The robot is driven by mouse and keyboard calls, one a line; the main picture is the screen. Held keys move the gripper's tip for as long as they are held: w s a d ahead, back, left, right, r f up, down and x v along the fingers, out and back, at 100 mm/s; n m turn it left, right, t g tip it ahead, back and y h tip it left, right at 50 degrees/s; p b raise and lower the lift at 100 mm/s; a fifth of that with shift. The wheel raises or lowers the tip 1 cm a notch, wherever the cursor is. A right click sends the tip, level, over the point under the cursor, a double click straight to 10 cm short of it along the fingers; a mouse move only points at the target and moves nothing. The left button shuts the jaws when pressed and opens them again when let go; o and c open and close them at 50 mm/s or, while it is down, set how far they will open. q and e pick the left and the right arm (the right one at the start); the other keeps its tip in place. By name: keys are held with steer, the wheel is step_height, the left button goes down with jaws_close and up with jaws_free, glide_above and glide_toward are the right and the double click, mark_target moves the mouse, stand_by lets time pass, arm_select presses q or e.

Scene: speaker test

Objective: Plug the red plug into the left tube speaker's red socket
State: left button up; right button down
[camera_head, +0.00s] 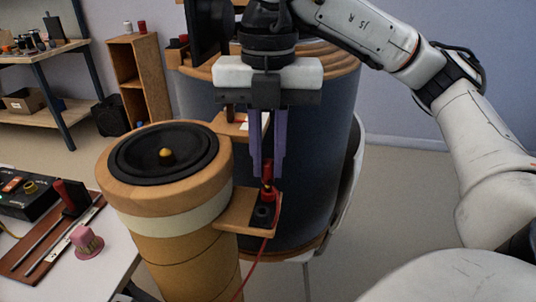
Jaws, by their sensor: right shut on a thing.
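The left tube speaker (165,227) stands upright left of centre, with a black cone and a yellow centre on top. A small wooden ledge (235,220) juts from its right side and carries a black socket (263,213). My right gripper (267,178) points down over the ledge, its purple fingers shut on the red plug (267,187). A red cable (262,252) runs down past the ledge. The plug is at the back of the ledge; the red socket is hidden or merges with it, so I cannot tell whether they touch. My left gripper is out of view.
A large blue drum-like body (318,150) with a wooden rim stands close behind the gripper. A chair (350,185) stands behind right.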

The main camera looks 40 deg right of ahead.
steer(key=shift+f+b, duration=0.7)
steer(key=shift+f, duration=0.2)
steer(key=c, duration=1.6)
jaws_free()
steer(key=shift+c, duration=0.2)
